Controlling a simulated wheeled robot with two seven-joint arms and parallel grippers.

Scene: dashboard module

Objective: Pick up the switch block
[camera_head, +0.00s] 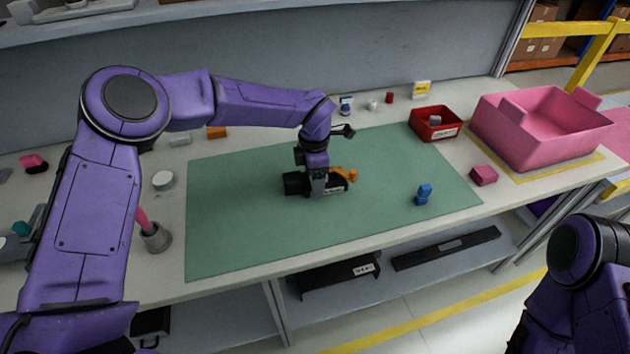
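My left arm reaches in from the left over the green mat, and its gripper (318,186) points down at a black module (338,186) on the mat. The gripper overlaps the module, and I cannot tell whether its fingers touch or grip it. An orange part (352,174) shows at the module's right end. A small blue block (423,194) stands on the right part of the mat, apart from the gripper. No label shows which piece is the switch block. My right arm shows at the lower right, its gripper out of view.
On the right are a red bin (435,135) with a grey item inside, a pink crate (510,143) and a pink block (484,176). A metal cup (156,238) and a white round item (163,180) stand left of the green mat (240,235). The mat's front is clear.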

